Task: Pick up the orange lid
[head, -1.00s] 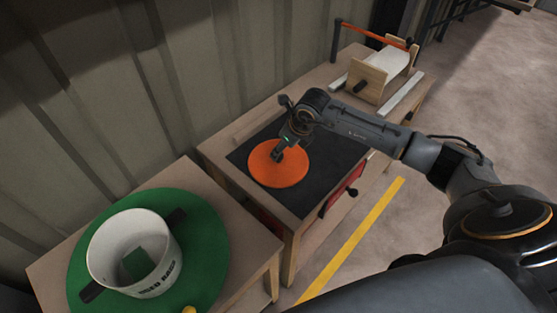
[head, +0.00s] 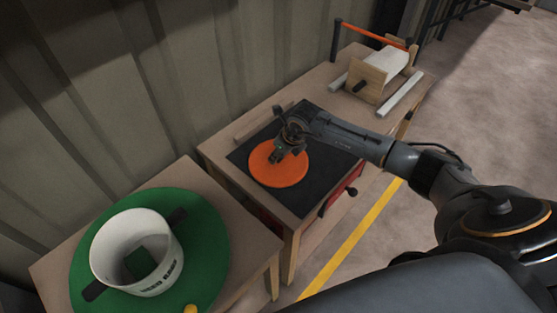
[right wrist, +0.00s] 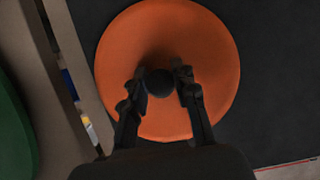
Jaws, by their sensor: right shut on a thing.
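The orange lid (head: 278,172) is a flat round disc on the dark mat (head: 325,165) of the middle table. In the right wrist view the lid (right wrist: 115,60) fills the centre, with a dark round knob (right wrist: 159,83) in its middle. My right gripper (head: 277,156) is over the lid's middle, and in the right wrist view its fingers (right wrist: 160,80) are shut on the knob from both sides. The lid appears to rest on the mat; I cannot tell of any gap under it. My left gripper is not in view.
A white pot (head: 112,246) with dark handles and a green block (head: 140,263) inside stands on a round green mat (head: 212,235) on the near left table. A wooden frame with a white roll (head: 385,72) is at the far end. A corrugated wall (head: 180,80) runs behind.

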